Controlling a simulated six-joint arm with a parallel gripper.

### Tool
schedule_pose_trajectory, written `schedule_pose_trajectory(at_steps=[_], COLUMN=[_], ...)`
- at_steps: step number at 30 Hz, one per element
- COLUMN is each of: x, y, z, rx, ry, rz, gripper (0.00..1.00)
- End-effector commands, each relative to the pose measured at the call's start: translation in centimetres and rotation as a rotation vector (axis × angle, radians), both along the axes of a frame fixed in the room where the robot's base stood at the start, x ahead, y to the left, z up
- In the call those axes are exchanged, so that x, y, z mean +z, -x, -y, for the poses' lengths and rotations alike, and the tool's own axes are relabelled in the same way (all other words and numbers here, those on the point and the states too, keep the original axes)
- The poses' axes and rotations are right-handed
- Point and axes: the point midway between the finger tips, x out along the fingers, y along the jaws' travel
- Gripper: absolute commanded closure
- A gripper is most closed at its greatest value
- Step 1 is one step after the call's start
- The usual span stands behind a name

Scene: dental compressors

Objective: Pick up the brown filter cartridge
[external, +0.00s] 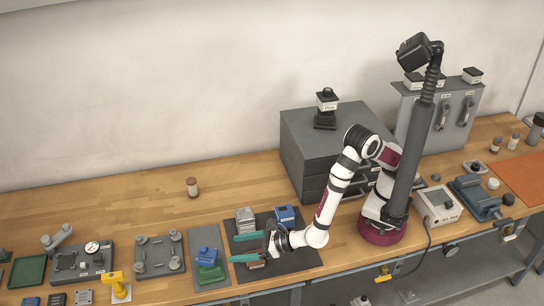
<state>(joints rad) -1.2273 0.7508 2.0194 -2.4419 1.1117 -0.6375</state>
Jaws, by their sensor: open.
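A brown block (257,265), which looks like the brown filter cartridge, lies on a dark mat (302,257) near the front of the bench. It is partly hidden by my gripper (234,248). My gripper has two teal fingers, spread apart and pointing left, with nothing visible held between them. The lower finger overlaps the block in the picture; I cannot tell the height between them.
A grey-white block (245,221) and a blue block (286,215) stand on the mat just behind my gripper. A grey plate with green and blue parts (209,266) lies left. A small brown bottle (192,187) stands farther back. A grey drawer cabinet (318,135) stands behind.

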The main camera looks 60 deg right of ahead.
Motion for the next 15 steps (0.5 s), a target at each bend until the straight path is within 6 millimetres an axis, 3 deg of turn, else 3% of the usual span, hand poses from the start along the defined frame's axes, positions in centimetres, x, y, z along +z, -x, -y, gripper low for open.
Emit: schedule_pose_trajectory(at_steps=[8, 11, 15], x=[0.5, 3.9, 12.2], y=[0.0, 0.0, -0.1], z=[0.0, -0.1, 0.0], rx=[-0.001, 0.0, -0.004], ry=[-0.002, -0.009, -0.02], rz=[0.0, 0.003, -0.002], gripper=[0.18, 0.18, 0.18])
